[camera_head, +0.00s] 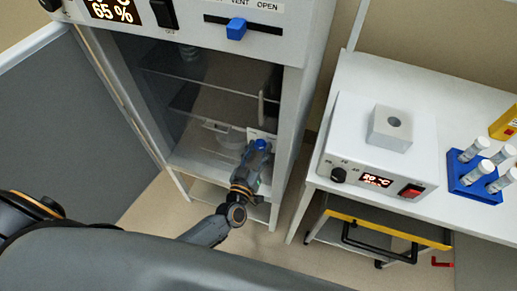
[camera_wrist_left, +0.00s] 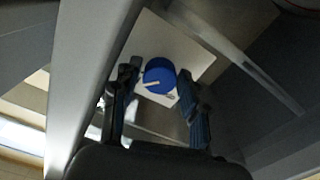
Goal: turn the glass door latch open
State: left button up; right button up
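The glass door (camera_head: 215,100) of the tall white cabinet stands in its frame, with shelves visible behind it. Its latch is a round blue knob (camera_head: 261,144) on a pale plate at the door's lower right. In the left wrist view the knob (camera_wrist_left: 158,72) shows a white pointer mark lying nearly sideways, slightly tilted. My left gripper (camera_head: 256,158) is at the latch and hides part of the plate. In the wrist view its fingers (camera_wrist_left: 160,82) are apart, one on each side of the knob, with small gaps visible. My right gripper is not in view.
A large grey door panel (camera_head: 70,125) stands swung out at the left. A blue slider (camera_head: 236,29) is above the glass. At right, a white bench (camera_head: 420,90) carries a heater unit (camera_head: 350,150) and a blue tube rack (camera_head: 470,180).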

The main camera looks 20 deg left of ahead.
pick_arm(q)
jog(key=c, duration=0.6)
jog(key=shift+c, duration=0.2)
jog(key=shift+n, duration=0.3)
jog(key=n+b, duration=0.1)
jog(key=n, duration=0.1)
jog(key=shift+f+n, duration=0.1)
jog(key=shift+n, duration=0.2)
jog(key=n+b, duration=0.1)
jog(key=n, duration=0.2)
jog(key=shift+n, duration=0.3)
jog(key=n+b, duration=0.2)
jog(key=n, duration=0.3)
jog(key=n+b, duration=0.1)
jog(key=n, duration=0.2)
jog(key=shift+n+b, duration=0.35)
jog(key=shift+n, duration=0.05)
jog(key=shift+n+b, duration=0.45)
jog(key=shift+n, duration=0.65)
